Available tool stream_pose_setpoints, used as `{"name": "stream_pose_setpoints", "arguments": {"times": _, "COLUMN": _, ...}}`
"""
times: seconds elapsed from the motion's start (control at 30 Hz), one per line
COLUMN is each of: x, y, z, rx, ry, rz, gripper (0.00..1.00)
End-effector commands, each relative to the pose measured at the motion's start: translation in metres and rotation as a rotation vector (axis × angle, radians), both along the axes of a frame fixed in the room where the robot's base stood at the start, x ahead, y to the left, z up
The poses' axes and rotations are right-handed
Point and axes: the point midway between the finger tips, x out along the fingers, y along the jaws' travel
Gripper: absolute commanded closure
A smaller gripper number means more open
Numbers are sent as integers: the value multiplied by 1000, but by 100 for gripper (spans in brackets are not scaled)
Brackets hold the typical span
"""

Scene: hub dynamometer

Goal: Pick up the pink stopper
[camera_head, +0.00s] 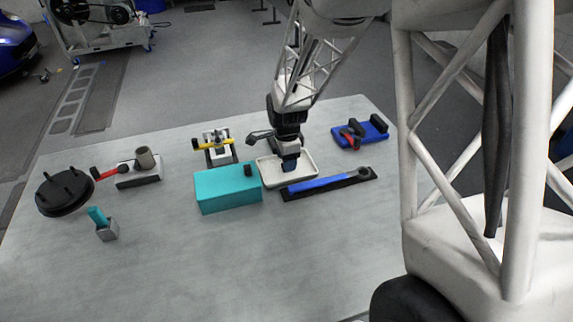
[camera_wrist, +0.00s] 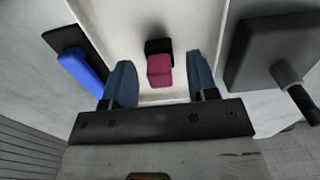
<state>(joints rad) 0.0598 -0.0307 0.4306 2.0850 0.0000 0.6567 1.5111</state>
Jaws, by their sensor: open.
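The pink stopper (camera_wrist: 160,70) shows in the wrist view as a dark pink block with a black part behind it, on the white tray (camera_wrist: 110,20). My gripper (camera_wrist: 161,80) is open, with one blue fingertip on each side of the stopper. Gaps show between the stopper and both fingers. In the head view my gripper (camera_head: 290,164) points down over the white tray (camera_head: 303,181), and the stopper is hidden there.
A teal box (camera_head: 228,190) stands left of the tray. A blue bar on a black base (camera_head: 325,184) lies just in front of it. A blue block with red and black parts (camera_head: 360,133) is at the right. The front table is clear.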

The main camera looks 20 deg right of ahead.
Motion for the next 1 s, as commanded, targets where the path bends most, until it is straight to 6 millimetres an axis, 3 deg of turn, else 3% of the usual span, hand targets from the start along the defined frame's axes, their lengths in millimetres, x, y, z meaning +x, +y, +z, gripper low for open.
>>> {"name": "stream_pose_setpoints", "arguments": {"times": 0.37, "x": 0, "y": 0, "z": 0, "rx": 0, "ry": 0, "rz": 0, "gripper": 47}}
{"name": "stream_pose_setpoints", "arguments": {"times": 0.73, "x": 0, "y": 0, "z": 0, "rx": 0, "ry": 0, "rz": 0, "gripper": 100}}
{"name": "stream_pose_setpoints", "arguments": {"times": 1.0, "x": 0, "y": 0, "z": 1, "rx": 0, "ry": 0, "rz": 0, "gripper": 100}}
